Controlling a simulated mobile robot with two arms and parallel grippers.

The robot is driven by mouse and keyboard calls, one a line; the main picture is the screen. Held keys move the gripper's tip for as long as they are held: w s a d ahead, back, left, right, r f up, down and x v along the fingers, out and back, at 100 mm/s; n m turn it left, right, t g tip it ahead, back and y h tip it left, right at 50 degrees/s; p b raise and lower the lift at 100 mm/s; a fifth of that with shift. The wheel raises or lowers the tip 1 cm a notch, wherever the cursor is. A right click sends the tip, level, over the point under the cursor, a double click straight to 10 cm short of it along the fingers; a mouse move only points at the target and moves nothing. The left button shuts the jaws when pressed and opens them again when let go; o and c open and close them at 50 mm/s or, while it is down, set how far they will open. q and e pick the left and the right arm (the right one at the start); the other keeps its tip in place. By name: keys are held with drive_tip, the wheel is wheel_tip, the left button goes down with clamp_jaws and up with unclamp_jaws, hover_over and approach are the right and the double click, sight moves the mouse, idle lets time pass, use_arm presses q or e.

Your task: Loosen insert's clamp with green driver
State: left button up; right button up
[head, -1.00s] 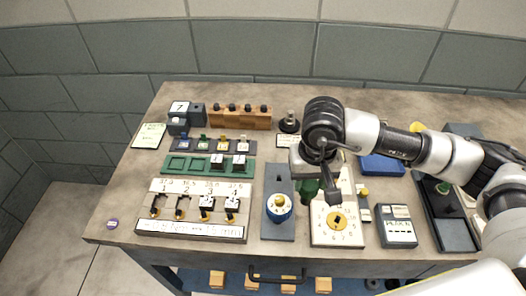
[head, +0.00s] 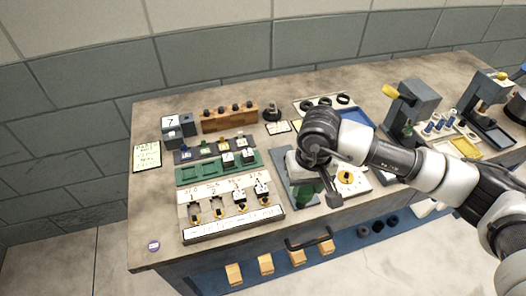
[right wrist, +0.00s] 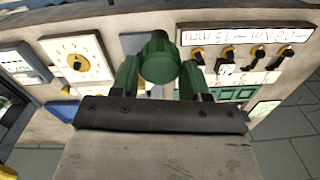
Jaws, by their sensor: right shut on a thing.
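My right gripper (head: 306,188) is shut on the green driver, whose ribbed green handle (right wrist: 158,58) shows between the two green fingers in the right wrist view. The driver's tip is hidden. In the head view the gripper hangs over the grey plate (head: 297,163) right of the white numbered board (head: 230,229). The blue round fixture on that plate is hidden behind my gripper. The board has several black-and-yellow clamps in a row, with white tags at 3 and 4. I cannot tell which clamp holds the insert. My left gripper is out of view.
A green tray (head: 205,172) with two empty pockets and a wooden block (head: 229,118) with black knobs stand behind the board. A dial panel (head: 355,184) is right of my gripper. Grey presses (head: 413,103) stand farther right.

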drive_tip(key=w+a+r+n+p, duration=0.2)
drive_tip(key=w+a+r+p, duration=0.15)
drive_tip(key=a, duration=0.55)
wheel_tip(320, 180, down, 5)
drive_tip(key=b, duration=0.3)
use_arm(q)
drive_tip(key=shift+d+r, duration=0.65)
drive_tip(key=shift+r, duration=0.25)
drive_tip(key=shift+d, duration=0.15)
use_arm(e)
drive_tip(key=shift+d, duration=0.1)
use_arm(q)
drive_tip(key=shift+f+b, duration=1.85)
drive_tip(key=shift+b, duration=0.15)
use_arm(e)
drive_tip(key=shift+f, duration=0.3)
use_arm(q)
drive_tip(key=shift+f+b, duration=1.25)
use_arm(e)
drive_tip(key=shift+f, duration=0.95)
